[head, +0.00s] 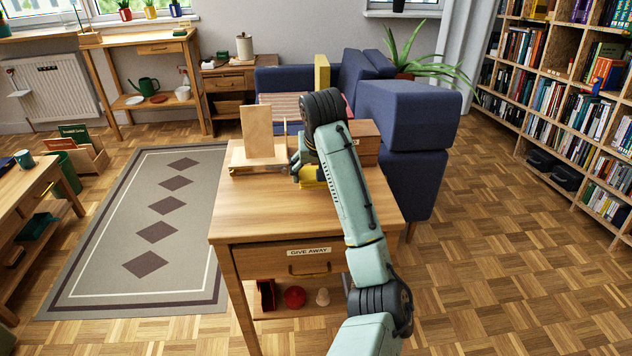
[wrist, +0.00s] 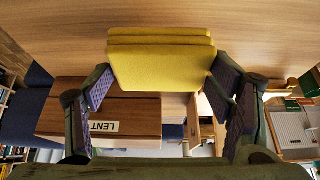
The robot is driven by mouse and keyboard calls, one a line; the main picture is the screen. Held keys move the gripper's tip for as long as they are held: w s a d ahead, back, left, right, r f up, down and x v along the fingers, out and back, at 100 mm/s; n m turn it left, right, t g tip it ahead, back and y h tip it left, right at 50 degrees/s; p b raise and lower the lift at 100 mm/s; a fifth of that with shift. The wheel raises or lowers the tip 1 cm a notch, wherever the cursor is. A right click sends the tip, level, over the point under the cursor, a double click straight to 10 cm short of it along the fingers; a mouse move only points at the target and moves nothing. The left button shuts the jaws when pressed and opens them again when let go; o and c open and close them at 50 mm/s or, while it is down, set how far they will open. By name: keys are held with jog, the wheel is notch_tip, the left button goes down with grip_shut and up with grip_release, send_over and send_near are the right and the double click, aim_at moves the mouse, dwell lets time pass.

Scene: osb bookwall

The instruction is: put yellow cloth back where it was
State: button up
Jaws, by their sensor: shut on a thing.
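The yellow cloth (head: 310,182) is a folded, layered pad over the back part of the give-away table (head: 285,210), mostly hidden behind my arm in the head view. In the wrist view the yellow cloth (wrist: 160,62) spans the space between my two fingers. My gripper (head: 306,172) is shut on it, a finger at each side, as the wrist view also shows at my gripper (wrist: 160,85). I cannot tell whether the cloth touches the tabletop or hangs just above it.
A wooden box (head: 366,146), labelled LENT in the wrist view (wrist: 130,108), stands at the table's back right. An upright wooden board (head: 258,130) stands at the back left. The tabletop's front is clear. A blue sofa (head: 405,115) is behind; a bookcase (head: 560,100) is right.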

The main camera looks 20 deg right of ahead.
aim_at(316, 182)
jog(key=shift+a+f+p, duration=0.1)
jog(key=shift+f+p, duration=0.2)
jog(key=shift+f, duration=1.35)
jog(key=shift+f, duration=0.1)
jog(key=o, duration=1.2)
jog(key=p+v, duration=0.1)
jog(key=v, duration=1.1)
